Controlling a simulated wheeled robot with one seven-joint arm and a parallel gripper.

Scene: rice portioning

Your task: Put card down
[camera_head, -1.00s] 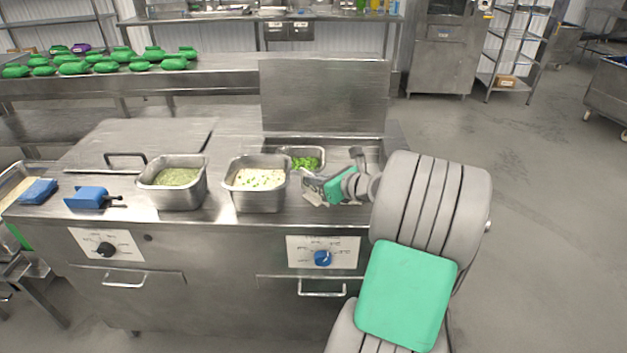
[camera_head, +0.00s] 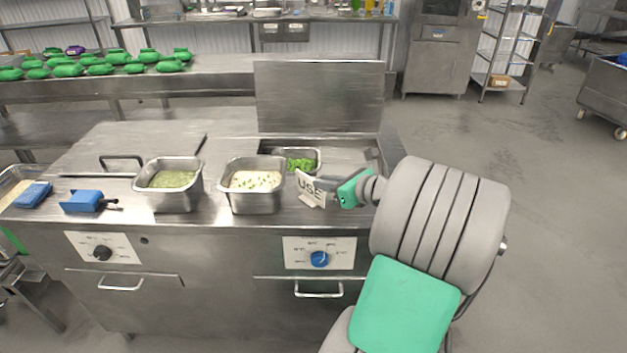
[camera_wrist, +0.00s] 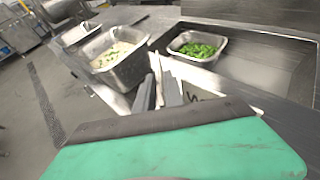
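The white card (camera_head: 309,187) with dark lettering reading "USE" is upright over the counter, right of the front rice pan. I cannot tell whether its lower edge touches the counter. My gripper (camera_head: 330,192) comes in from the right and is at the card's right side. In the wrist view, my gripper's two dark fingers (camera_wrist: 158,93) are close together with a thin white part of the card between them. Part of the card's lettered face (camera_wrist: 203,97) shows beside the fingers; the rest is hidden by my green hand.
A metal pan of rice with green bits (camera_head: 252,200) is left of the card. A pan of green food (camera_head: 168,198) stands further left, near a blue scoop (camera_head: 83,201). A small pan of chopped greens (camera_head: 314,155) sits in the well behind. The metal counter (camera_head: 222,222) is bare in front.

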